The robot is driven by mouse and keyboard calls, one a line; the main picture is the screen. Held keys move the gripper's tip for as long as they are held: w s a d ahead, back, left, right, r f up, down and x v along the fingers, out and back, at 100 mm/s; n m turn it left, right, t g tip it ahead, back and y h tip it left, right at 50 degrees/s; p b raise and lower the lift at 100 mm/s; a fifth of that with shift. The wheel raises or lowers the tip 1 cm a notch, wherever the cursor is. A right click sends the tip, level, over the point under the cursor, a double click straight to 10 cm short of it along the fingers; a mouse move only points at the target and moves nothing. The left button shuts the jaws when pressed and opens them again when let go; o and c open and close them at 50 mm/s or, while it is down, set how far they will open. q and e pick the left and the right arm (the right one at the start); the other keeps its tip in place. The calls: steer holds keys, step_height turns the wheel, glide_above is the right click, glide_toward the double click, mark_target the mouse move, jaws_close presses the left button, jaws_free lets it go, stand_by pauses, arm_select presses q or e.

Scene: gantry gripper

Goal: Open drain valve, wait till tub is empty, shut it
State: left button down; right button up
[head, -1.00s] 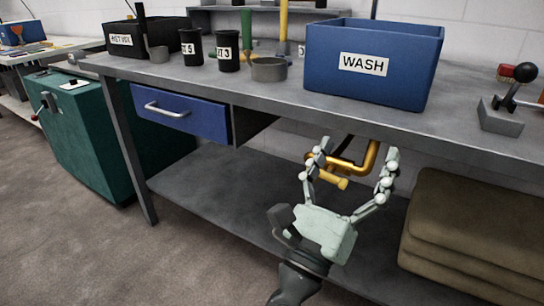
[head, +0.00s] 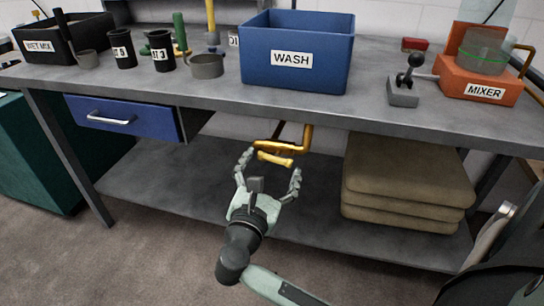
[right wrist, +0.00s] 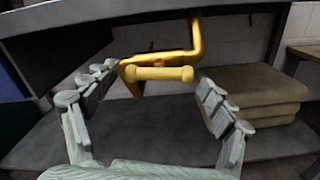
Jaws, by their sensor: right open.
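The blue tub labelled WASH (head: 296,60) stands on the bench; its inside is hidden, so I cannot see any water. A brass drain pipe (head: 308,138) comes down under the bench, with a yellow valve handle (head: 275,160) lying roughly level on it. The handle also shows in the right wrist view (right wrist: 160,74), beyond my fingers. My right gripper (head: 268,172) is open and empty, its two fingers spread below and in front of the handle, apart from it. In the right wrist view the handle lies between the fingertips. My left gripper is not in view.
Stacked brown sacks (head: 405,180) lie on the lower shelf (head: 180,190) right of the valve. A blue drawer (head: 125,118) hangs under the bench (head: 200,98) at left. A lever box (head: 403,92) and an orange mixer (head: 480,85) stand on the bench at right.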

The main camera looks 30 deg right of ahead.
steer(key=shift+x, duration=0.9)
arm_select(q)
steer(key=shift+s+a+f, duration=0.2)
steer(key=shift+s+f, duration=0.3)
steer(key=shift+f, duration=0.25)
arm_select(e)
steer(key=shift+c, duration=0.4)
steer(key=c, duration=0.8)
steer(key=shift+f+n+b, duration=0.1)
steer(key=shift+n+b, duration=0.4)
steer(key=shift+b, duration=0.1)
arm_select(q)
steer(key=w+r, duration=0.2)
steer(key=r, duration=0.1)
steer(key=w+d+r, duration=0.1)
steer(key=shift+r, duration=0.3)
arm_select(e)
steer(key=shift+n, duration=0.3)
steer(key=o, duration=0.9)
